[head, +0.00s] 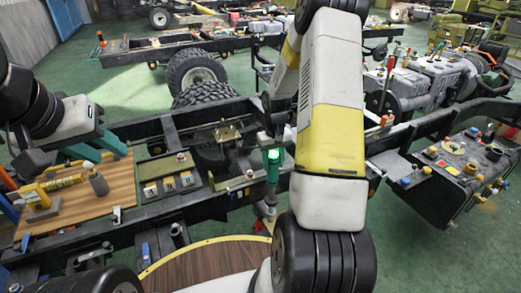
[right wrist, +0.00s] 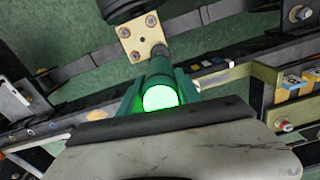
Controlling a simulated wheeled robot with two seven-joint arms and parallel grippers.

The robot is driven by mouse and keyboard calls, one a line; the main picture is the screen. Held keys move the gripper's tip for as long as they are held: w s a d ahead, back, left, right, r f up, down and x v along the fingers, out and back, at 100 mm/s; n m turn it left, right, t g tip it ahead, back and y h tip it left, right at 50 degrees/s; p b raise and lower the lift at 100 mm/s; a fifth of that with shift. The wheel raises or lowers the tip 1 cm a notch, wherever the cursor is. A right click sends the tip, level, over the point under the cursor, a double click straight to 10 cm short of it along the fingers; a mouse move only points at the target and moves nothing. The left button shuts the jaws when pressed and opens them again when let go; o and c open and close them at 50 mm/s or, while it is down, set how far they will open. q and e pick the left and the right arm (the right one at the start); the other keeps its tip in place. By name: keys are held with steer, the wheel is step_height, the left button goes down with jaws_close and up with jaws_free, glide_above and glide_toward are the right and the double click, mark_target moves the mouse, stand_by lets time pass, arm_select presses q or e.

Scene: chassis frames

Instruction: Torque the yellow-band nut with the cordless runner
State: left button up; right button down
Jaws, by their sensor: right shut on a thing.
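The cordless runner (head: 272,168) is a green tool with a bright green light on its end. My right gripper (head: 268,182) is shut on it, above the dark chassis frame. In the right wrist view the runner's lit end (right wrist: 160,97) is close, and its dark nose points at a pale bracket plate (right wrist: 143,40) with several nuts. I cannot tell whether the nose touches a nut. I cannot make out a yellow band on any nut. My left gripper (head: 112,155) has teal fingers apart and is empty, over the wooden board on the left.
A round wooden table (head: 205,268) is at the front.

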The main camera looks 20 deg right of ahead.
mark_target(273, 169)
steer(key=shift+f, duration=1.8)
stand_by(3.6)
steer(key=shift+s+r, duration=0.1)
steer(key=shift+r, duration=0.1)
stand_by(1.2)
steer(key=shift+r, duration=1.45)
